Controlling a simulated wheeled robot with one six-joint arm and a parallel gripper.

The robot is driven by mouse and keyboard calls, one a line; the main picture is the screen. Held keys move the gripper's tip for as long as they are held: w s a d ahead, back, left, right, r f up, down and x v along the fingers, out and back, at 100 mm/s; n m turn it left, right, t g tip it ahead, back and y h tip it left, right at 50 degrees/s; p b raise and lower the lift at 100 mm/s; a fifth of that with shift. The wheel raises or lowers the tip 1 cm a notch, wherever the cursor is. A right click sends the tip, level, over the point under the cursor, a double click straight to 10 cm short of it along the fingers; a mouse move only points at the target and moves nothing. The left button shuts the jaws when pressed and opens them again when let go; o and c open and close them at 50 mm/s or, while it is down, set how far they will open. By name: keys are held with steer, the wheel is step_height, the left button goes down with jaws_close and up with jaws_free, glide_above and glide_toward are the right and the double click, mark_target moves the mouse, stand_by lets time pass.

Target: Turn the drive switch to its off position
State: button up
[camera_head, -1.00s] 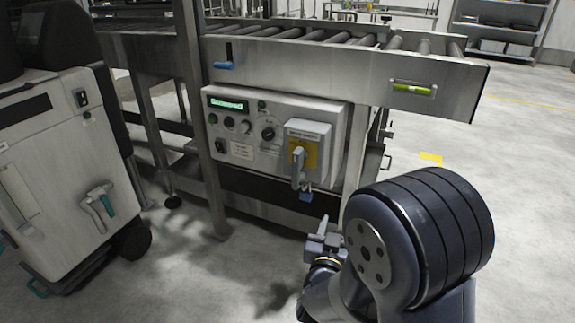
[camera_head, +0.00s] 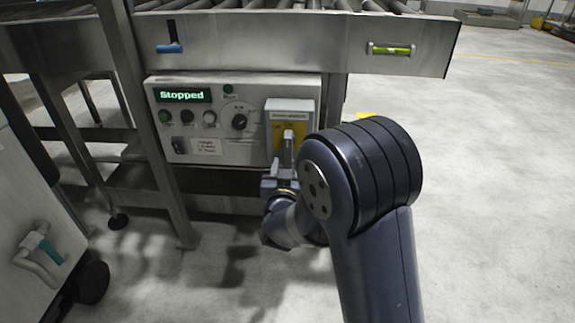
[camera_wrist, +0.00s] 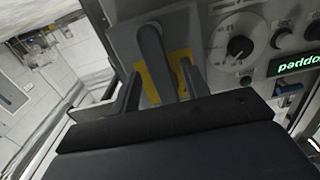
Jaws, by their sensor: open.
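The drive switch is a grey box (camera_head: 290,106) with a yellow plate and a grey lever handle (camera_head: 288,147), at the right end of the control panel. The handle looks upright, in line with the box, in the head view. In the wrist view the handle (camera_wrist: 152,55) runs over the yellow plate (camera_wrist: 178,70). My gripper (camera_head: 280,181) is just below the handle in the head view. In the wrist view my open gripper (camera_wrist: 160,88) has one finger to each side of the handle's end. Contact cannot be told. The handle's lower end is partly hidden.
The white control panel (camera_head: 225,145) has knobs, buttons and a green display (camera_head: 183,96) reading "Stopped". A roller conveyor (camera_head: 270,45) runs above it, with a steel post (camera_head: 150,135) to the left. A white wheeled machine (camera_head: 30,225) stands at left. Floor at right is open.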

steer(key=shift+w, duration=1.1)
jaws_close()
